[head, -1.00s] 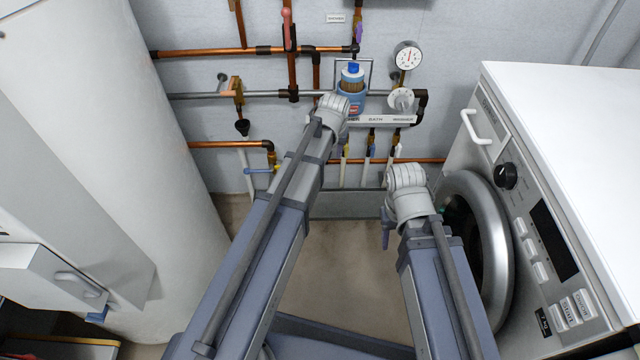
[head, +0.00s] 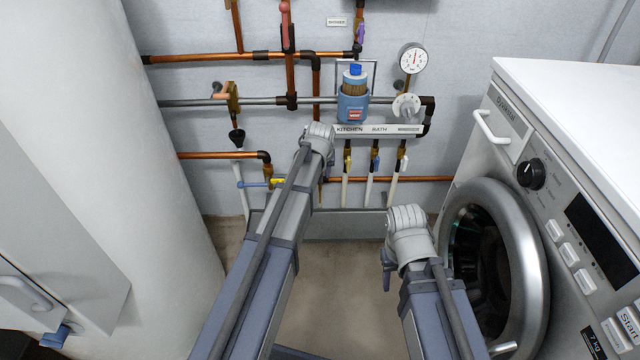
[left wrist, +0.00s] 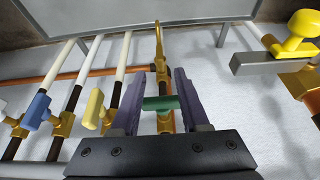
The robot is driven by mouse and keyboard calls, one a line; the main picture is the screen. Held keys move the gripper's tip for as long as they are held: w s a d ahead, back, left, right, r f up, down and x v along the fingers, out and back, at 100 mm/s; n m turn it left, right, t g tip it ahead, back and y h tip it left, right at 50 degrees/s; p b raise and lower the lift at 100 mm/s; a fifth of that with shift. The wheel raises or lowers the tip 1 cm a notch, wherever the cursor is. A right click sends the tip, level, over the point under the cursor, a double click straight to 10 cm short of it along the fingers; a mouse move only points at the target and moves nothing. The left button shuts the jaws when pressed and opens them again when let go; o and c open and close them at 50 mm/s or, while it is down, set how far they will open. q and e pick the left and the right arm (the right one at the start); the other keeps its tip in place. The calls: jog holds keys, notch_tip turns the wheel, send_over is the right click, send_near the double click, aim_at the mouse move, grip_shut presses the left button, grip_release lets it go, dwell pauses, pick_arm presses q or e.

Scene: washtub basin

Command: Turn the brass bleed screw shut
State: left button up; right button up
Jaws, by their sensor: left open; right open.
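In the left wrist view a brass fitting (left wrist: 159,58) with a green crossbar (left wrist: 161,103) stands between the fingers of my left gripper (left wrist: 159,85). It is the likeliest bleed screw, but I cannot be sure. The gripper is open, with one purple finger on each side of the crossbar; I cannot tell whether they touch it. In the head view my left gripper (head: 326,171) is mostly hidden behind its wrist, left of the white pipes, and the fitting is largely hidden. My right gripper (head: 387,270) is open and empty over the floor, left of the washing machine.
Yellow, blue and white valves (head: 375,163) sit on pipes under the label strip (head: 380,130). A yellow-knobbed tap (head: 277,182) is left of my left gripper. A blue canister (head: 353,106) hangs above. The washing machine (head: 575,210) bounds the right, a white tank (head: 150,150) the left.

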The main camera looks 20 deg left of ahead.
pick_arm(q)
jog(key=b+x, duration=0.5)
jog(key=x, duration=0.1)
jog(key=shift+w+f, duration=0.15)
jog(key=shift+f, duration=0.1)
grip_shut()
dwell(0.4)
